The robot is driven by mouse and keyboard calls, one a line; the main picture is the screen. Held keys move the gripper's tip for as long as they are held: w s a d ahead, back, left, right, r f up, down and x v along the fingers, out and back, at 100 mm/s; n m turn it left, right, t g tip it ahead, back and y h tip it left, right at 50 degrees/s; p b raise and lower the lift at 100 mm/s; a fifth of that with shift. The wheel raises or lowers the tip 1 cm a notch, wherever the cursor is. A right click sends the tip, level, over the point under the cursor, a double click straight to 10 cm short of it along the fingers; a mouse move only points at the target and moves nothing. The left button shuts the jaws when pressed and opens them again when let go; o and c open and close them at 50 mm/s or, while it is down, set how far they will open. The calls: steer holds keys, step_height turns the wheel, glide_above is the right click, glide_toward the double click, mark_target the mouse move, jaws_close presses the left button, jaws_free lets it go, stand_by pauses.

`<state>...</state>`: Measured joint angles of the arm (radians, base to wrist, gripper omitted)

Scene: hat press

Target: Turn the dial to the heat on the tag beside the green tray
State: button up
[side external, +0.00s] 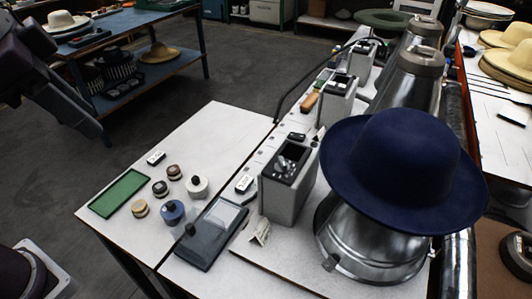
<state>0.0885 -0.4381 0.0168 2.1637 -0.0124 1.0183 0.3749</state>
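The green tray (118,194) lies flat at the left end of the white worktable. A small black-and-white tag (156,158) sits just beyond its upper right corner; its marking is too small to read. A grey control box (284,196) stands upright beside the hat press. Its sloping black face carries a dial (283,164) with a grey knob; I cannot read its setting or scale. Another small tag (245,183) lies left of the box, also unreadable. My gripper is not in view; dark arm parts show at the left edge, away from the dial.
A navy hat (395,165) sits on the metal press (365,245) right of the box. Several small round pots and a dark flat case (211,234) lie between tray and box. A folded paper (261,232) stands at the box's foot. More control boxes line the table behind.

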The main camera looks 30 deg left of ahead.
steer(key=w+d+r+m+g, duration=0.1)
steer(key=w+d+m, duration=0.25)
steer(key=w, duration=0.25)
steer(key=w+d+m+g, duration=0.1)
steer(key=w+d+m, duration=0.1)
steer(key=w+m, duration=0.35)
steer(key=m+g, duration=0.3)
steer(key=m, duration=1)
glide_above(282, 161)
steer(key=shift+y, duration=0.3)
step_height(282, 161, down, 12)
steer(key=shift+a+f, duration=0.1)
steer(key=shift+a, duration=0.05)
steer(key=f, duration=0.6)
steer(key=shift+d+f, duration=0.2)
steer(key=shift+f, duration=0.15)
steer(key=shift+w+f, duration=0.1)
steer(key=shift+f, duration=0.3)
jaws_close()
